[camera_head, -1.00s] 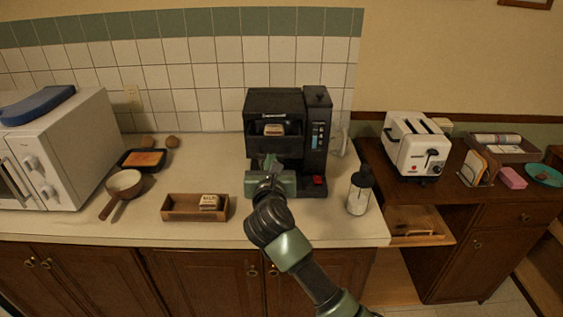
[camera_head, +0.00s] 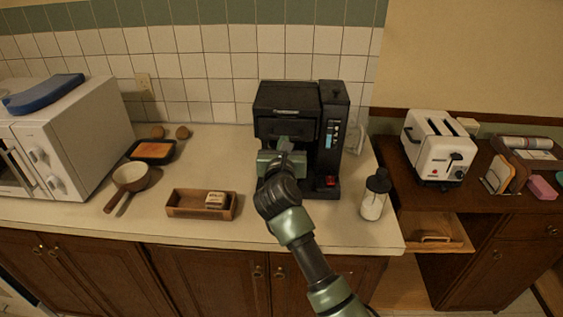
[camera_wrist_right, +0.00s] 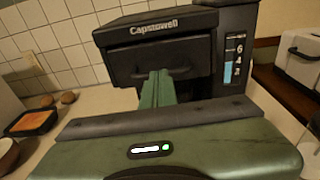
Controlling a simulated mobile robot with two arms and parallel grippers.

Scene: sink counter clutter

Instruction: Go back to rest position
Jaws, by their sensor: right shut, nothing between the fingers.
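My right gripper (camera_head: 287,145) is shut and empty in front of the black coffee machine (camera_head: 333,165), just below its name label. In the right wrist view its green fingers (camera_wrist_right: 158,88) are together and point at the dark front of the machine (camera_wrist_right: 160,28). I cannot tell whether the fingertips touch the machine. My right arm hides the lower left part of the machine in the head view. My left gripper is not in view.
A wooden tray (camera_head: 180,211) with a small labelled block (camera_head: 215,199) stands left of my arm. A bottle with a black top (camera_head: 373,205) stands right. A saucepan (camera_head: 131,178), microwave (camera_head: 60,150) and toaster (camera_head: 440,155) are farther out. A drawer (camera_head: 440,247) is open below the toaster.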

